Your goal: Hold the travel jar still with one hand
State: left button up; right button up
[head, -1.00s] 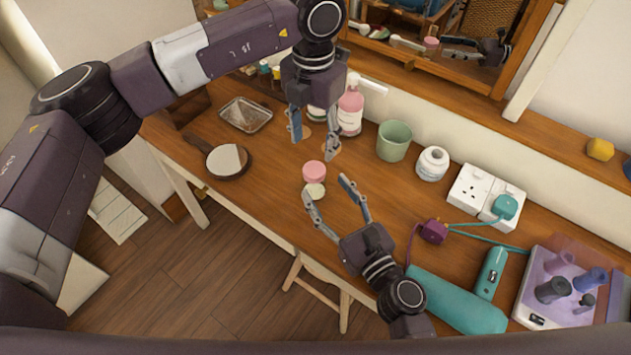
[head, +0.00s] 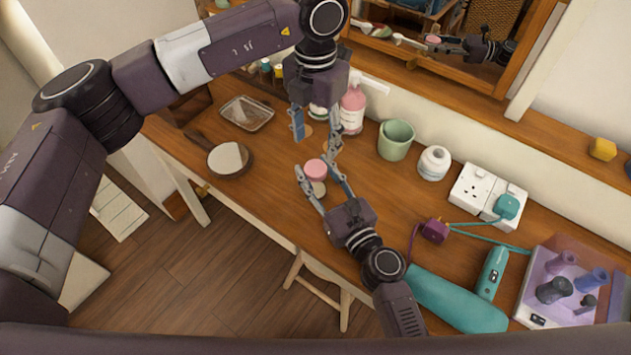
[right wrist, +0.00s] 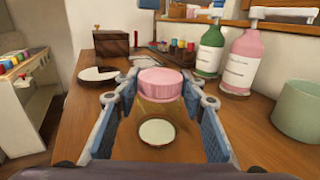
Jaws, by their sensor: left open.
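The travel jar (head: 315,169) has a pink top and stands on the wooden table. In the right wrist view the pink top (right wrist: 160,83) is above a pale round disc (right wrist: 157,131). The part between looks clear, and its walls are hard to make out. My right gripper (head: 316,166) is open, with one finger on each side of the jar. The right wrist view shows gaps between the blue pads and the pink top. My left gripper (head: 315,140) is open and empty, pointing down just behind the jar, near the right fingertips.
A pink pump bottle (head: 352,112), green cup (head: 396,142) and white pot (head: 433,163) stand behind and to the right. A round hand mirror (head: 228,159) and tray (head: 246,113) lie left. The table's front edge is close.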

grip_shut()
pick_arm(q)
jog(key=shift+m, duration=0.3)
